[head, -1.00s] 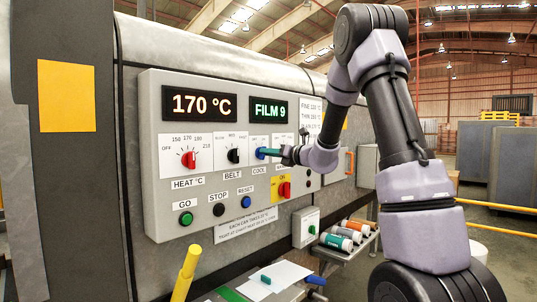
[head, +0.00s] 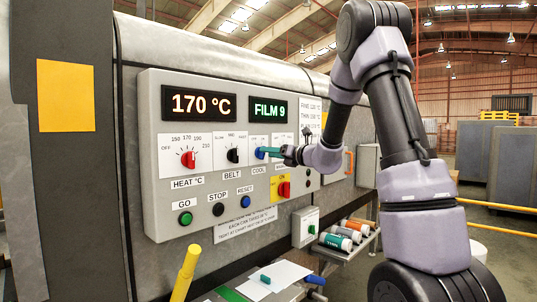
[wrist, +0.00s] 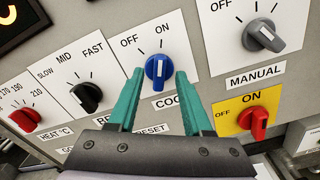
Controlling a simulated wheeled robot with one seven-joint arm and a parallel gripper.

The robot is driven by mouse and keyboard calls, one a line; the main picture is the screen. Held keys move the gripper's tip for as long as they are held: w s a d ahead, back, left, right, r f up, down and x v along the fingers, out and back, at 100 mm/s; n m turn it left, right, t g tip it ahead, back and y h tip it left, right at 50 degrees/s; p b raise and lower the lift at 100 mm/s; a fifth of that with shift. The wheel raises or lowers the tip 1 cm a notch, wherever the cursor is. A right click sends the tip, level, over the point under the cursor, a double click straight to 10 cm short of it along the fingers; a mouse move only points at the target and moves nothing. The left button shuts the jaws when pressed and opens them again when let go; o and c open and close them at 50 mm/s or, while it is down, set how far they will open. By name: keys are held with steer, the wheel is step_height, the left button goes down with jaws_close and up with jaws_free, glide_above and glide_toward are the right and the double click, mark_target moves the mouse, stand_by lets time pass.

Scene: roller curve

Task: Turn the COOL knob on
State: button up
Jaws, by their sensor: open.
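The blue COOL knob (wrist: 158,70) is on a white plate with OFF and ON marks on the grey control panel. Its white line stands roughly upright in the wrist view, near the ON side; I cannot tell its exact setting. My gripper (wrist: 159,75) has two green fingers, open, one on each side of the knob. A gap seems to show beside the knob, but contact is hard to tell. In the head view the blue knob (head: 260,153) is partly hidden by my gripper (head: 271,152), which reaches in from the right.
The red HEAT knob (head: 188,159) and black BELT knob (head: 233,155) are to the left. The grey MANUAL knob (wrist: 264,34) is to the right. A red switch on yellow (wrist: 257,122) is below right.

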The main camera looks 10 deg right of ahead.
steer(key=v, duration=0.9)
steer(key=shift+s+d, duration=0.15)
steer(key=shift+s, duration=0.05)
